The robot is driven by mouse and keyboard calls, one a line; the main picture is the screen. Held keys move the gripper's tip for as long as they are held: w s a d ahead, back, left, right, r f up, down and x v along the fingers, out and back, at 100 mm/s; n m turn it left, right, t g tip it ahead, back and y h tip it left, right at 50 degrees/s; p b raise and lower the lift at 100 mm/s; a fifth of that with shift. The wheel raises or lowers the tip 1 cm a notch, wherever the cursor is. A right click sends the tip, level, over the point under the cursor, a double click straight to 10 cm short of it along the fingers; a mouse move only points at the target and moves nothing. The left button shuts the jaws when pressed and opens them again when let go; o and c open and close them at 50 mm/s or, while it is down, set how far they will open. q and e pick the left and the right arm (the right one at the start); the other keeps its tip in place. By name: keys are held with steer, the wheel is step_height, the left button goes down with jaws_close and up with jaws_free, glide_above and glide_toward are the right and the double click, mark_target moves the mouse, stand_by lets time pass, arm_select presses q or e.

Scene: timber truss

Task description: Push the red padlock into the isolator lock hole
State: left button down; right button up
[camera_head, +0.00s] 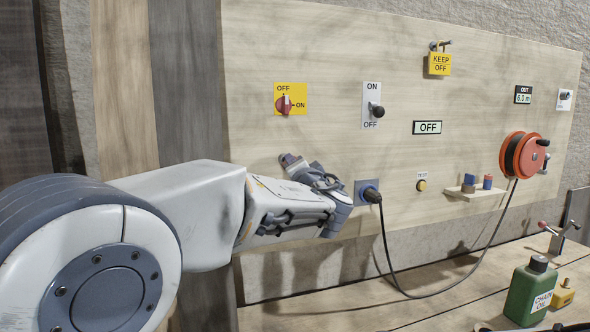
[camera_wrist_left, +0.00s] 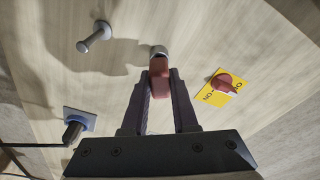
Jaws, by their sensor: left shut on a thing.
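My left gripper (camera_wrist_left: 159,82) is shut on the red padlock (camera_wrist_left: 159,80), seen in the left wrist view between its fingertips. A grey rounded part (camera_wrist_left: 158,51) shows at the padlock's far end; I cannot tell whether it is the shackle or a wall peg. My right gripper is out of view.
A grey peg (camera_wrist_left: 95,36) sticks out of the board. A yellow KEEP OFF padlock (camera_head: 439,64) hangs at upper right. A small shelf (camera_head: 474,194) and red reel (camera_head: 520,155) are farther right.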

arm_select(q)
steer(key=shift+b+x, duration=0.4)
steer(key=shift+x, duration=0.6)
steer(key=c, duration=0.6)
jaws_free()
steer(key=shift+a, duration=0.1)
steer(key=shift+f, duration=0.1)
steer(key=shift+s, duration=0.1)
